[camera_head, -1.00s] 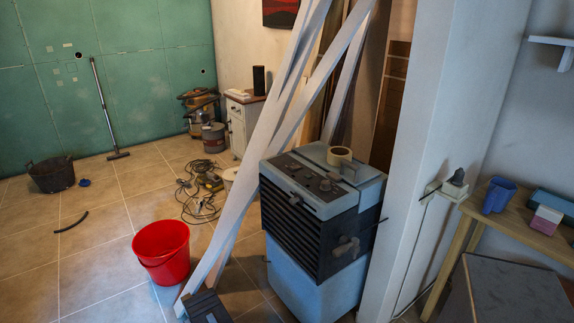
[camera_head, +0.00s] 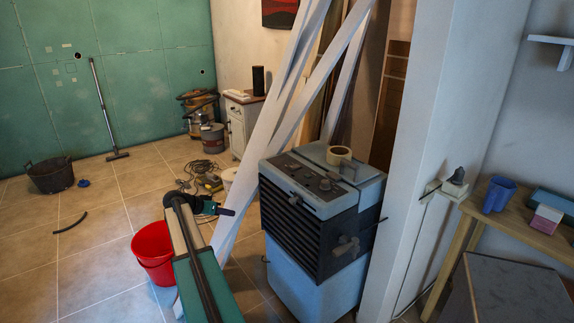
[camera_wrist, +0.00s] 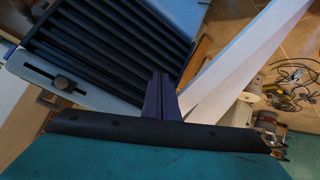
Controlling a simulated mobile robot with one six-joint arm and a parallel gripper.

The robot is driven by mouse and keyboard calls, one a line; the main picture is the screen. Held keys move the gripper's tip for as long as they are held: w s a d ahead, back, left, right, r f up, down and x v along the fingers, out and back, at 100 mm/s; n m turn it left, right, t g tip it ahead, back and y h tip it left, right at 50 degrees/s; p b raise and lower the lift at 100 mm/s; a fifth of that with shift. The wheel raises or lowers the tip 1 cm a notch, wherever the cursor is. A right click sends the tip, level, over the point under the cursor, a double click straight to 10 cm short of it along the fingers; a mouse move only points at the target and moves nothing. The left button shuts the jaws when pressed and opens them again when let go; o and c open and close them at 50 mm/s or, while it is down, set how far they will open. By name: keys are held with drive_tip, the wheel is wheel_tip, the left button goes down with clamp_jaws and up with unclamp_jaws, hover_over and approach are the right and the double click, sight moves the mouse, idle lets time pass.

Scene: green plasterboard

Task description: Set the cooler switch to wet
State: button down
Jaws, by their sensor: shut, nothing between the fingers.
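The cooler (camera_head: 315,282) is a blue box with a dark slatted front, standing right of centre in the head view. Its top panel (camera_head: 318,205) carries several small knobs; their markings are too small to read. In the wrist view, a pale strip beside the slats (camera_wrist: 95,45) has a slot with a dark slider (camera_wrist: 62,83); which setting it is on cannot be told. My gripper (camera_head: 229,212) is shut and empty, left of the cooler and apart from it in the head view. Its dark fingers (camera_wrist: 160,78) overlap the slats in the wrist view.
White boards (camera_head: 262,130) lean close behind and left of the cooler. A red bucket (camera_head: 153,252) stands near my arm. A white pillar (camera_head: 440,120) is at right.

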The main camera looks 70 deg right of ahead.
drive_tip(key=s+d+r+m+g, duration=0.1)
drive_tip(key=s+d+r+m, duration=0.1)
drive_tip(key=d+r, duration=0.3)
drive_tip(key=s+d+r+m+g+h, duration=0.1)
drive_tip(key=s+d+r+m, duration=0.1)
drive_tip(key=s+d+r, duration=0.3)
drive_tip(key=s+d+r+m+g+h, duration=0.1)
drive_tip(key=s+d+r, duration=0.3)
drive_tip(key=r, duration=0.7)
drive_tip(key=shift+s+d+m, duration=0.2)
drive_tip(key=shift+d+m, duration=0.5)
drive_tip(key=shift+d, duration=0.3)
drive_tip(key=p, duration=0.3)
hover_over(287, 171)
wheel_tip(287, 171, down, 3)
drive_tip(key=shift+d+f, duration=0.1)
drive_tip(key=shift+d, duration=0.05)
drive_tip(key=shift+s+f, duration=0.1)
drive_tip(key=shift+f, duration=0.85)
drive_tip(key=shift+f+p, duration=0.5)
drive_tip(key=shift+f, duration=0.7)
drive_tip(key=shift+f, duration=0.1)
